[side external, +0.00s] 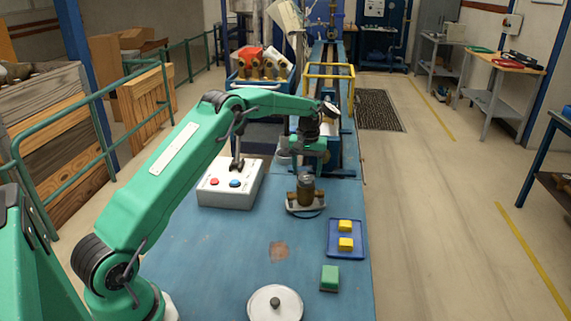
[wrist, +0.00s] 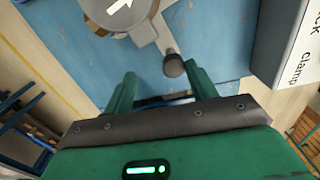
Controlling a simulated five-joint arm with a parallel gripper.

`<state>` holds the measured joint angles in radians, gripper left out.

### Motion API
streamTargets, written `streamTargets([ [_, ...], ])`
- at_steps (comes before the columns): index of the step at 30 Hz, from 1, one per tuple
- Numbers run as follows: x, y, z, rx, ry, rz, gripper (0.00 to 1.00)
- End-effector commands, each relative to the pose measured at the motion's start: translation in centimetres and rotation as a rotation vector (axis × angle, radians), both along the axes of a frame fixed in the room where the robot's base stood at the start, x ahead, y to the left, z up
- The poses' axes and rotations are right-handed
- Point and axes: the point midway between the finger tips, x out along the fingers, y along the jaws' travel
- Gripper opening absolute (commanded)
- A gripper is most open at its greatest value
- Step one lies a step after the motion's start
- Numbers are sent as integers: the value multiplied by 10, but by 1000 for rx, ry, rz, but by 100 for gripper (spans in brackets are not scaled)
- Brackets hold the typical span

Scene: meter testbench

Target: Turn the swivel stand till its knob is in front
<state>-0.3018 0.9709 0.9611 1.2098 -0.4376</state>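The swivel stand (side external: 305,208) is a low pale base on the blue bench, with a brown, brass-like meter (side external: 306,188) upright on it. The wrist view shows the meter's grey round top (wrist: 118,14) with a white arrow, and a grey arm of the stand (wrist: 161,38) ending in a dark round knob (wrist: 173,66). The knob points toward my gripper, on the far side of the stand from the side camera, where the meter hides it. My gripper (wrist: 162,90) is open, its green fingers spread either side of the knob's line. Contact cannot be told.
A white box (side external: 230,185) with red and blue buttons and a lever stands left of the stand. A blue tray (side external: 333,252) with yellow blocks, a green block (side external: 330,278) and a white round disc (side external: 275,303) lie nearer the side camera.

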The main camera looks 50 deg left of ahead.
Motion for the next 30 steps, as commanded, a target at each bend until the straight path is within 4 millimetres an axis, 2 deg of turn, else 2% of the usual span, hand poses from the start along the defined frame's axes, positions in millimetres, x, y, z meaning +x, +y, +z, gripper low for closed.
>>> streamTargets([
  [30, 12, -13, 0, -1, 1, -1, 56],
])
